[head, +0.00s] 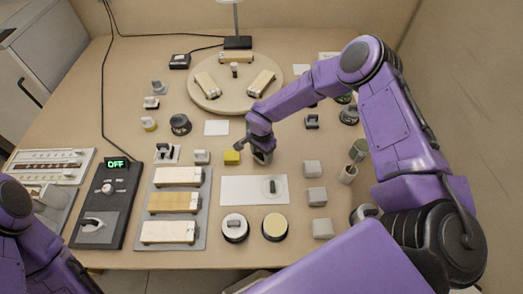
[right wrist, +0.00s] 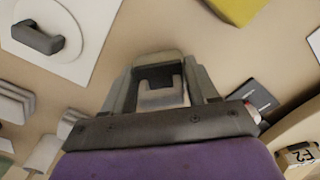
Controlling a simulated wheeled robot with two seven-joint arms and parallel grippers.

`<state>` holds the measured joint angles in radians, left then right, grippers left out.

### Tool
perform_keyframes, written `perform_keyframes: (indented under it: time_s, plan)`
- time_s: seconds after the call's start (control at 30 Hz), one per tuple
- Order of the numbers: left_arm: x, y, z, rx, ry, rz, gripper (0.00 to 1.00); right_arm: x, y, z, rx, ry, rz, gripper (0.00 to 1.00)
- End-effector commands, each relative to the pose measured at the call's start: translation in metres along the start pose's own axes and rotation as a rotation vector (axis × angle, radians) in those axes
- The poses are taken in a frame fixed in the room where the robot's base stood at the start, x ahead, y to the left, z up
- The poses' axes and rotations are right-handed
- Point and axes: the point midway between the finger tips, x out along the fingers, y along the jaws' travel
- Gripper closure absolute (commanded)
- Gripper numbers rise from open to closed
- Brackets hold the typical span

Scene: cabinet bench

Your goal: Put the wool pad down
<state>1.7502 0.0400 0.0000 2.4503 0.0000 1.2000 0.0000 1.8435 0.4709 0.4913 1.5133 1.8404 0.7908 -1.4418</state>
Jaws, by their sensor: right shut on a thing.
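My right gripper (head: 262,156) is above the bench, just behind the white rectangular sheet (head: 240,190) and right of a yellow block (head: 232,158). In the right wrist view, its jaws (right wrist: 160,85) are shut on a pale grey piece with a notched top (right wrist: 160,98), which I take to be the wool pad. The jaws hide most of it, and I cannot tell whether it touches the bench. Only links of my left arm show at the lower left; its gripper is out of view.
A clear disc with a dark handle (head: 270,187) lies on the sheet. Several grey blocks (head: 316,196) stand right of it. Two round pots (head: 275,228) are in front. A wooden turntable (head: 235,100) is behind. A small bare white card (head: 216,128) lies left of my gripper.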

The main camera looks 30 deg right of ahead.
Motion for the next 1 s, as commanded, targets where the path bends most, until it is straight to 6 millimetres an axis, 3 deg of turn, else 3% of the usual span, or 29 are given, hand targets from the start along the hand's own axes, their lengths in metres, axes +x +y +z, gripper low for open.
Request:
perform_keyframes:
  time_s: [0.33,0.37,0.4,0.43,0.8,1.0]
  plan:
    - [0.005,0.001,0.002,0.0,0.0,0.0,0.18,0.006,0.0,0.0,0.0,-0.001,-0.001,0.7]
    - [0.004,0.0,0.002,0.0,0.0,0.0,0.18,0.004,0.0,0.0,0.0,0.0,-0.001,0.32]
    - [0.003,0.0,0.002,0.0,0.0,0.0,0.18,0.004,0.0,0.0,0.0,0.0,-0.001,0.19]
    - [0.003,0.0,0.001,0.0,0.0,0.0,0.18,0.004,0.0,0.0,0.0,0.0,-0.001,0.16]
    - [0.002,0.0,0.001,0.0,0.0,0.0,0.18,-0.005,-0.001,0.0,0.001,0.0,-0.003,0.16]
    - [0.014,0.001,0.006,0.0,0.0,0.0,0.18,-0.052,-0.001,0.0,0.0,-0.001,-0.007,0.16]
